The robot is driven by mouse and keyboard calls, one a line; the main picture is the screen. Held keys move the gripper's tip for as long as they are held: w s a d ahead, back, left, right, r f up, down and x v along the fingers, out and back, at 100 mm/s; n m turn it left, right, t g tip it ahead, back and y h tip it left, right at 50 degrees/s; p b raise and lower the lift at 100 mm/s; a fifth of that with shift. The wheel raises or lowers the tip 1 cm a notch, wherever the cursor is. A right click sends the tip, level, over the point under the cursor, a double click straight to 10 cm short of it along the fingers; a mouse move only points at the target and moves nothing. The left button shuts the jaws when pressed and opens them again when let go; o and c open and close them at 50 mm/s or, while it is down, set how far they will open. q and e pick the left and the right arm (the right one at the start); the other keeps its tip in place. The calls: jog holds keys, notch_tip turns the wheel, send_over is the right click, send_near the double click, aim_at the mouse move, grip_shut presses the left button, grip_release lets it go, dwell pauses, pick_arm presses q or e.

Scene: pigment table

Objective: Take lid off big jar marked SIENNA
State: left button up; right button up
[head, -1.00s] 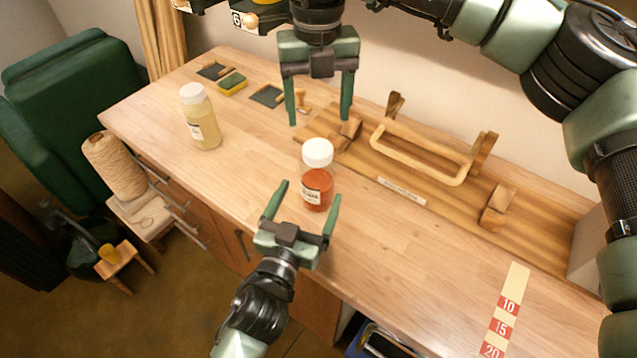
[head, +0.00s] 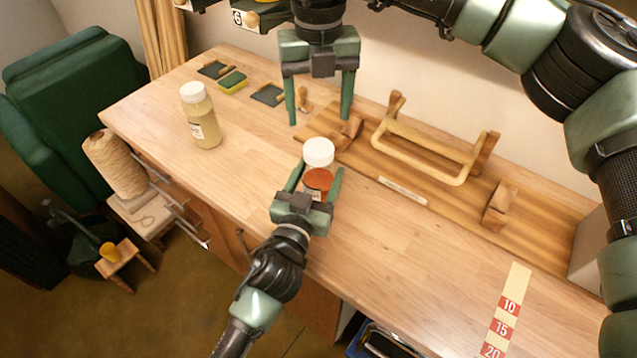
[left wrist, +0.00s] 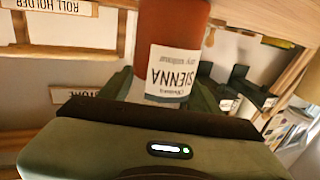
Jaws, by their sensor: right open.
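The big jar (head: 318,180) has a white lid (head: 318,152) on and orange-red contents. It stands upright on the table. In the left wrist view the jar's label (left wrist: 172,75) reads SIENNA, upside down. My left gripper (head: 319,172) is around the jar's body below the lid, one finger on each side, and looks shut on it. In the left wrist view its fingers lie close against both sides of the jar (left wrist: 172,25). My right gripper (head: 320,112) is open and empty, pointing down above the table behind the jar.
A white-lidded jar with pale yellow contents (head: 202,122) stands to the left. A wooden rack with a looped handle (head: 420,155) lies at the back right. A sponge (head: 232,82) and dark pads are at the back left. The front right table is mostly clear, with a numbered strip (head: 508,305).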

aim_at(319, 148)
pick_arm(q)
grip_shut()
pick_arm(e)
jog(key=m, duration=0.3)
jog(key=shift+m, duration=0.3)
jog(key=m, duration=1.4)
jog(key=shift+f, duration=4)
